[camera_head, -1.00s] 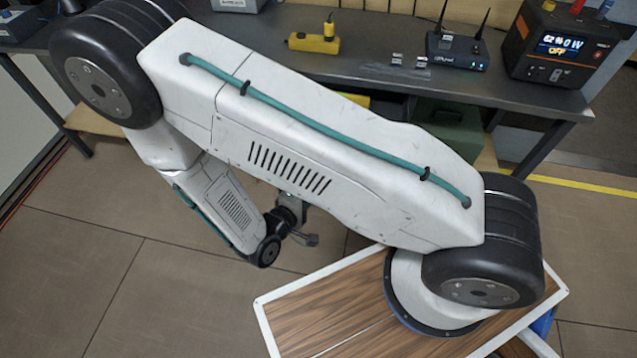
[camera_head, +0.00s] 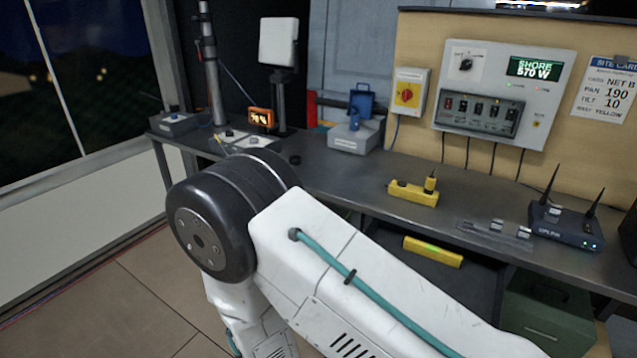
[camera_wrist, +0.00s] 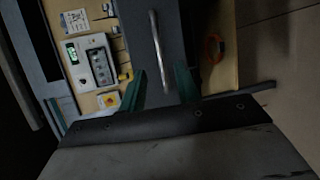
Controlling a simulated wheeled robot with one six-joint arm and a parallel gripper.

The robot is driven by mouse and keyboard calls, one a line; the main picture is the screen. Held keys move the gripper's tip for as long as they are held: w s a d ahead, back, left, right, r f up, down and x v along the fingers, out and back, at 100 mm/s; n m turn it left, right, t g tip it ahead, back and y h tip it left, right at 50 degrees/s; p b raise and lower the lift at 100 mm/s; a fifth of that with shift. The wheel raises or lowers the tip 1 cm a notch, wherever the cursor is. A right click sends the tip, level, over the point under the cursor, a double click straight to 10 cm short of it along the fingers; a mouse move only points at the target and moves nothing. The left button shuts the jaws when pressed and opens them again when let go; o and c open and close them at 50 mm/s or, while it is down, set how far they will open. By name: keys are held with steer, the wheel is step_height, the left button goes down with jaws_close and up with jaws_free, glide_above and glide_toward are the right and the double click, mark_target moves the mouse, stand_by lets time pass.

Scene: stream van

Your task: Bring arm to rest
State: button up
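My arm (camera_head: 345,270) is folded across the lower part of the head view, its white link running from the lower right up to a black elbow joint (camera_head: 225,215). My gripper is below the frame in that view. In the wrist view my gripper (camera_wrist: 160,82) shows two green fingers standing apart, with nothing held between them. A pale metal bar (camera_wrist: 160,52) appears beyond the fingers against a dark panel; I cannot tell how far off it is.
A dark workbench (camera_head: 340,185) runs behind my arm. It bears a yellow block (camera_head: 412,194), a router (camera_head: 565,225) and a grey box (camera_head: 355,137). A power panel (camera_head: 505,90) hangs on the wall. A green case (camera_head: 545,315) sits below. Tiled floor (camera_head: 130,310) is open at the left.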

steer(key=s+d+r+m+g+y, duration=0.2)
steer(key=s+d+r+y, duration=0.2)
steer(key=r, duration=0.8)
steer(key=s+d+r+m+g+y, duration=0.2)
steer(key=s+d+r+y, duration=0.1)
steer(key=r, duration=0.9)
steer(key=s+d+r+m+g+y, duration=0.2)
steer(key=s+d+r+m+y, duration=0.1)
steer(key=r, duration=1)
steer(key=s+d+y, duration=0.1)
steer(key=s+y, duration=0.1)
steer(key=y, duration=0.1)
steer(key=shift+s+d+g+y, duration=0.3)
steer(key=shift+s+d, duration=0.05)
steer(key=shift+s, duration=0.05)
